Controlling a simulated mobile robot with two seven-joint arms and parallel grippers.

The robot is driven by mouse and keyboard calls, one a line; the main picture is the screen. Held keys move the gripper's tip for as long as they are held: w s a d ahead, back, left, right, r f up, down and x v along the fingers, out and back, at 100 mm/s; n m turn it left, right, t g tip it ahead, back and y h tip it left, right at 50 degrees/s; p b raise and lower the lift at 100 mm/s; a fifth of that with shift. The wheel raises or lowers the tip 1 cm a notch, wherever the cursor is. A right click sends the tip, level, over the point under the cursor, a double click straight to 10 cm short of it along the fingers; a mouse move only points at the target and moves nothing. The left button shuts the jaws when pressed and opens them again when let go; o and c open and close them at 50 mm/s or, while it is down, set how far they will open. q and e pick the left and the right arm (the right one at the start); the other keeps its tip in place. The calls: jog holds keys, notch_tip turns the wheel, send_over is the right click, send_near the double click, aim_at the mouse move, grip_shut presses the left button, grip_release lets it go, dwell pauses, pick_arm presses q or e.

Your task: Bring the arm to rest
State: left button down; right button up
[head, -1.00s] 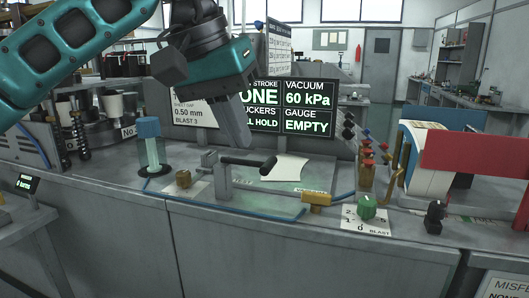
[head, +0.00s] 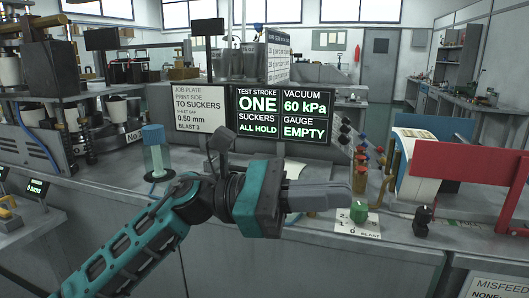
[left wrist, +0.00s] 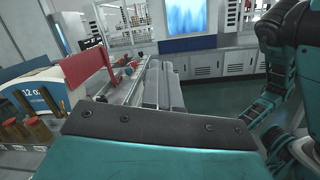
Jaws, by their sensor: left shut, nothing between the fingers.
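My left gripper (head: 350,195) reaches in from the lower left in the head view, with its teal arm low across the bench front. Its grey fingers are shut with nothing between them and point right, just left of the green dial (head: 358,212). In the left wrist view the shut fingers (left wrist: 163,85) point away from the camera, past the bench. My right gripper is not in the head view; a teal arm of mine stands at the right of the left wrist view.
The grey bench (head: 400,238) holds a blue-capped cylinder (head: 157,160), a black knob (head: 423,220) and a red panel (head: 455,175). A display (head: 285,114) reads "ONE", "60 kPa" and "EMPTY". Red-topped valves (head: 362,160) stand behind the fingers. Open floor shows beyond.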

pick_arm(q)
jog(key=w+a+f+m+t+y+p, duration=0.1)
jog(key=w+a+f+m+t+y, duration=0.15)
jog(key=a+f+m+t, duration=0.5)
jog(key=w+a+f+m+t+y+p, duration=0.1)
jog(key=w+a+f+m+t+y, duration=0.2)
jog(key=m+t, duration=0.75)
jog(key=w+a+f+m+t+y+p, duration=0.1)
jog(key=w+a+f+m+t+y, duration=0.2)
jog(key=f+m+t, duration=0.65)
jog(key=s+a+f+n+g+y, duration=0.4)
jog(key=s+a+f+n+g, duration=0.1)
jog(key=s+f, duration=0.4)
jog(key=s+a+f+n+g+y+p, duration=0.1)
jog(key=s+a+f+n+g+y, duration=0.4)
jog(key=s+f+n, duration=0.3)
notch_tip(320, 180, down, 3)
jog(key=shift+s+a+n+g, duration=0.35)
jog(key=shift+s+a+g, duration=0.15)
jog(key=shift+a+g, duration=0.3)
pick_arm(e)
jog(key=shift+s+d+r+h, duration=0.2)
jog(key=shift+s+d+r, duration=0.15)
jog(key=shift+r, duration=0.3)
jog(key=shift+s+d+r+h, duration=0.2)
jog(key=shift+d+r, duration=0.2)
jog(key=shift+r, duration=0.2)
